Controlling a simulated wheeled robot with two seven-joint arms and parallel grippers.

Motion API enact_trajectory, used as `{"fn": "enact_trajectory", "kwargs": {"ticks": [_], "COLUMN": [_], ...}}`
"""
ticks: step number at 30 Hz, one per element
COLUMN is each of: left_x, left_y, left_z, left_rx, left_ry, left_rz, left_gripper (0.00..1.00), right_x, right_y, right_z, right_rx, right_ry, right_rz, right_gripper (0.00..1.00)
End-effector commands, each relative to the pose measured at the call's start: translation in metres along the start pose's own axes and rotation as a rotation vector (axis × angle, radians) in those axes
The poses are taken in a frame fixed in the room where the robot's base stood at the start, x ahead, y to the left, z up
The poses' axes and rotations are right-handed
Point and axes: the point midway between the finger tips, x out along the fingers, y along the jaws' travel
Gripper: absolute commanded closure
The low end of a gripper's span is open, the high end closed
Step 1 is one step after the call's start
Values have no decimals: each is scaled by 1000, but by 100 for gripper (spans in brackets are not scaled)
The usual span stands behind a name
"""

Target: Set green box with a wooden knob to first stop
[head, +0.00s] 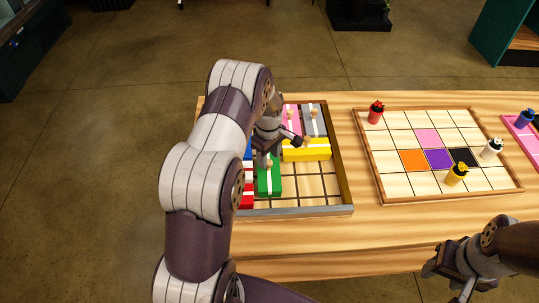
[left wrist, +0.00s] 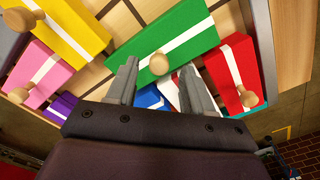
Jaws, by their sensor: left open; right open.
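The green box (head: 264,183) with a white stripe and a wooden knob lies in the framed tray (head: 346,190) in the head view, beside a red box. The green box (left wrist: 188,34) also shows in the left wrist view, with its wooden knob (left wrist: 159,63) between and just beyond my fingertips. My left gripper (left wrist: 163,78) is open, its two fingers on either side of the knob. In the head view my left gripper (head: 268,158) is over the green box, partly hidden by my arm. My right gripper (head: 447,284) is at the lower right, away from the tray, open.
Yellow (head: 307,150), pink (head: 291,119), grey (head: 314,121) and red (head: 246,190) boxes share the tray. Bare grid cells lie right of the green box.

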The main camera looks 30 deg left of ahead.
Motion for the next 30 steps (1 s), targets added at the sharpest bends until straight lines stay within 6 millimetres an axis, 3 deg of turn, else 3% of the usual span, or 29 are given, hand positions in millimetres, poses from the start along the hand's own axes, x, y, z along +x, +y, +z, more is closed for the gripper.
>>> {"fn": "enact_trajectory", "kwargs": {"ticks": [6,12,13,17,18,23,30], "left_x": [18,19,19,18,18,18,17], "left_y": [0,0,0,0,0,-2,-29], "left_z": [0,0,0,0,0,2,29], "left_rx": [1,1,1,1,1,2,2], "left_ry": [1,1,1,1,1,0,-2], "left_rz": [1,2,2,2,2,0,-3], "left_gripper": [49,49,52,94,100,100,100], "right_x": [-5,-5,-5,-5,-5,-6,-17], "right_y": [0,0,0,0,0,0,0], "right_z": [-1,-1,-1,-1,-1,-1,-2], "right_rx": [0,0,0,0,0,-1,0], "right_ry": [0,1,1,1,1,1,1], "right_rz": [0,0,0,0,0,0,0], "right_gripper": [49,49,49,49,49,49,49]}}
